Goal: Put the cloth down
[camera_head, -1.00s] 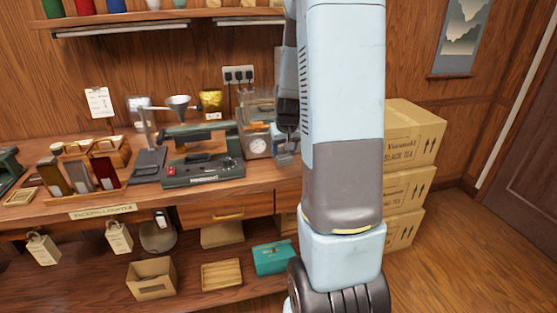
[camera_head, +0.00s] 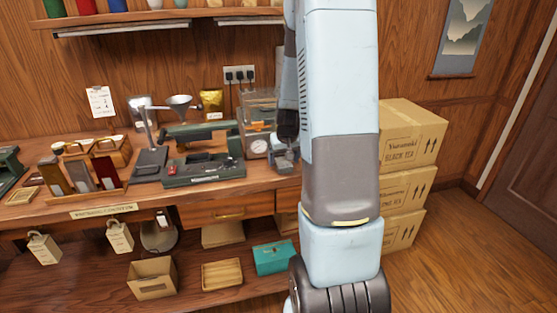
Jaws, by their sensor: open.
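I cannot make out a cloth anywhere in this view. My gripper (camera_head: 284,158) shows small and partly hidden beside my own upright arm, low over the right end of the wooden counter (camera_head: 262,180). It is open. I see nothing held in it, though its far side and the surface right under it are hidden.
A dark green machine (camera_head: 203,170) and a clear-sided case with a dial (camera_head: 258,125) stand close left of the gripper. Packet stand, funnel (camera_head: 179,103) and boxes crowd the counter further left. Stacked cartons (camera_head: 410,140) stand right of my arm. The floor at right is clear.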

